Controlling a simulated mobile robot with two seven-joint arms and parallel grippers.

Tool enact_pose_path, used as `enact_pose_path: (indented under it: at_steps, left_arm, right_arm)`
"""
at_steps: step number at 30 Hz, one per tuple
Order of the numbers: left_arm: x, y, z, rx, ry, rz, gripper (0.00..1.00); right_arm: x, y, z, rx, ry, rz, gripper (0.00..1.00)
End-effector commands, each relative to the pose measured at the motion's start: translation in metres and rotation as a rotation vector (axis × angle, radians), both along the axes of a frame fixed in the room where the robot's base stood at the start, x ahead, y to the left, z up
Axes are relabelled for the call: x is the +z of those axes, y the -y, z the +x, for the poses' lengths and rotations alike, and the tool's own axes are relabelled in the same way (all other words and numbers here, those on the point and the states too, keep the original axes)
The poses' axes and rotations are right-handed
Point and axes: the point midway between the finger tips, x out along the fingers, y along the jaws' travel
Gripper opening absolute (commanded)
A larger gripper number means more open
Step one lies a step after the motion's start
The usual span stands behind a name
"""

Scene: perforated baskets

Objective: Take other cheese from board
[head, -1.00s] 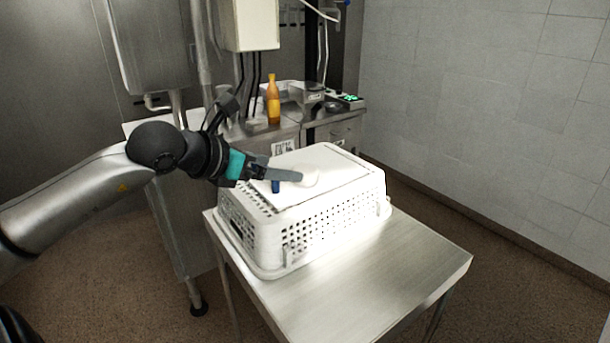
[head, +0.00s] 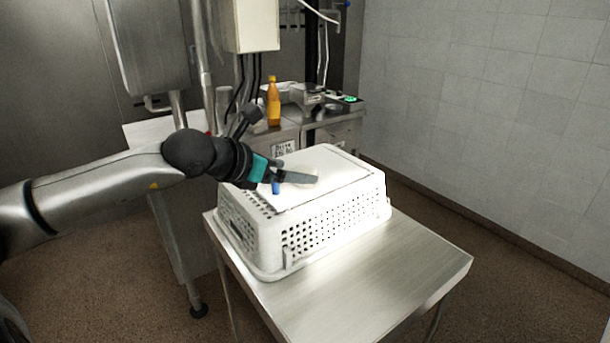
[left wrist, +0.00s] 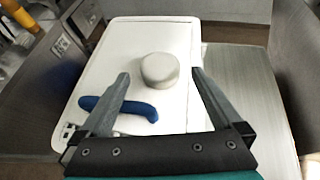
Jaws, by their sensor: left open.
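The cheese (left wrist: 159,70) is a pale round piece on the white board (left wrist: 188,112), which lies on top of the white perforated basket. In the left wrist view it sits ahead of and between the two open fingers of my left gripper (left wrist: 160,76). In the head view the cheese (head: 304,171) is mostly hidden behind the fingers of my left gripper (head: 306,178), which reaches over the board (head: 322,161). My right gripper is not in view.
The perforated basket (head: 320,222) stands on a metal table (head: 400,270), whose front right is clear. An orange bottle (head: 273,103) stands on the counter behind.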

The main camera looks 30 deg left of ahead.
Motion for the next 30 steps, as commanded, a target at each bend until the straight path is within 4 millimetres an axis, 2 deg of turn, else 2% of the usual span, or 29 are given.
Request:
enact_pose_path:
  at_steps: [15, 26, 30]
  left_arm:
    - [-0.014, 0.005, 0.029, 0.002, 0.002, -0.004, 1.00]
    - [-0.017, 0.006, 0.031, 0.000, 0.000, 0.000, 1.00]
    - [-0.017, 0.006, 0.031, 0.000, 0.000, 0.000, 0.84]
  right_arm:
    - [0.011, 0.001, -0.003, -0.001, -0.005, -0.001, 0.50]
    - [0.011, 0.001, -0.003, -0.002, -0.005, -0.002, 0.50]
    - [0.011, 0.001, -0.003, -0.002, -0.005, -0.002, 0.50]
